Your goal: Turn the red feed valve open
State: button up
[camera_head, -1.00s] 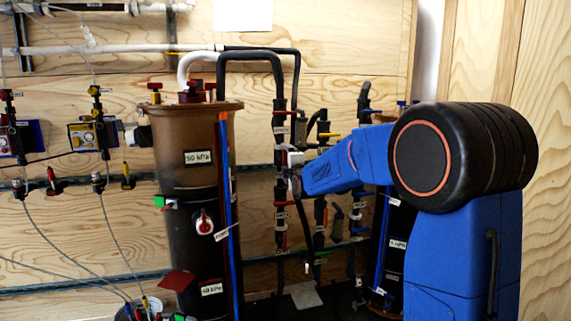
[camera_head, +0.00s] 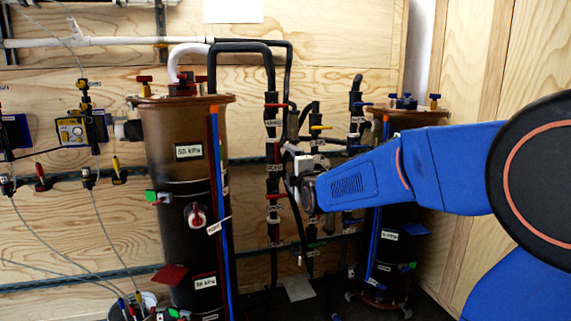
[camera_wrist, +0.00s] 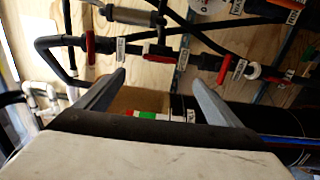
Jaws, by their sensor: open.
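Several red valve handles sit on the dark pipes on the plywood wall. In the wrist view one red handle (camera_wrist: 90,47) is at the left, another (camera_wrist: 145,48) is near the middle, and a third (camera_wrist: 223,69) is at the right. The small tags beside them are too blurred to tell which is the feed valve. In the head view, red-handled valves show on a vertical pipe, one high up (camera_head: 273,105) and one lower (camera_head: 273,207). My gripper (camera_wrist: 158,75) is open, with both fingers apart and nothing visibly held. The handles appear beyond its fingertips.
A tall brown filter vessel (camera_head: 175,125) stands left of the pipes, and a second one (camera_head: 402,200) stands behind my forearm. Thin hoses and small valves hang at the far left. Other pipes crowd close around my gripper.

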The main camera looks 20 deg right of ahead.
jog(key=s, duration=0.3)
dwell(0.5)
jog(key=s+f+m+g, duration=0.4)
jog(key=s+f+m, duration=0.2)
jog(key=s, duration=0.8)
jog(key=s+f+m+g, duration=0.4)
jog(key=s+f+m, duration=0.2)
jog(key=s, duration=0.8)
jog(key=s+f+m+g, duration=0.5)
jog(key=s+f, duration=0.3)
jog(key=s, duration=0.6)
jog(key=shift+d+f+m, duration=0.25)
jog(key=shift+f+m, duration=0.15)
jog(key=shift+m, duration=0.2)
